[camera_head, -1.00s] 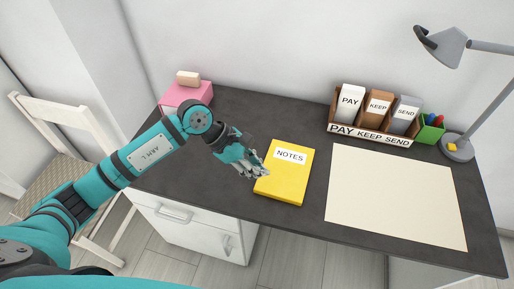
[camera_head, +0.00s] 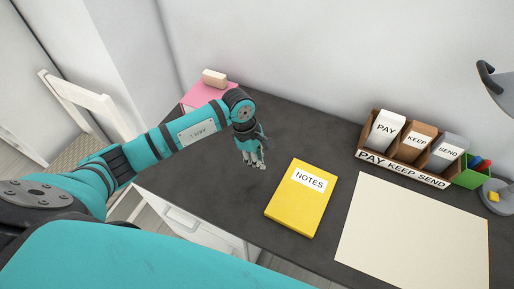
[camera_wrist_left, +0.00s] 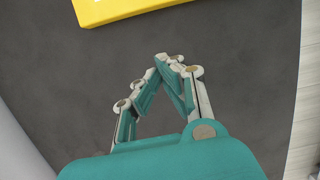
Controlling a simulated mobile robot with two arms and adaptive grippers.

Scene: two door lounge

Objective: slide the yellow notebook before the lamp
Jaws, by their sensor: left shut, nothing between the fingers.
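The yellow notebook (camera_head: 296,212), labelled NOTES, lies flat on the dark desk in the head view, left of the large cream mat. Its edge also shows at the top of the left wrist view (camera_wrist_left: 125,8). The grey lamp (camera_head: 497,92) is cut off at the right edge of the head view; its round base (camera_head: 497,198) stands on the desk at the far right. My right gripper is not in view.
The cream mat (camera_head: 410,235) lies right of the notebook. Behind it stand the PAY KEEP SEND organizer (camera_head: 405,170) and a green cup (camera_head: 470,177). A pink box (camera_head: 203,92) with a beige block (camera_head: 214,77) is at the back left. Bare desk lies around my gripper.

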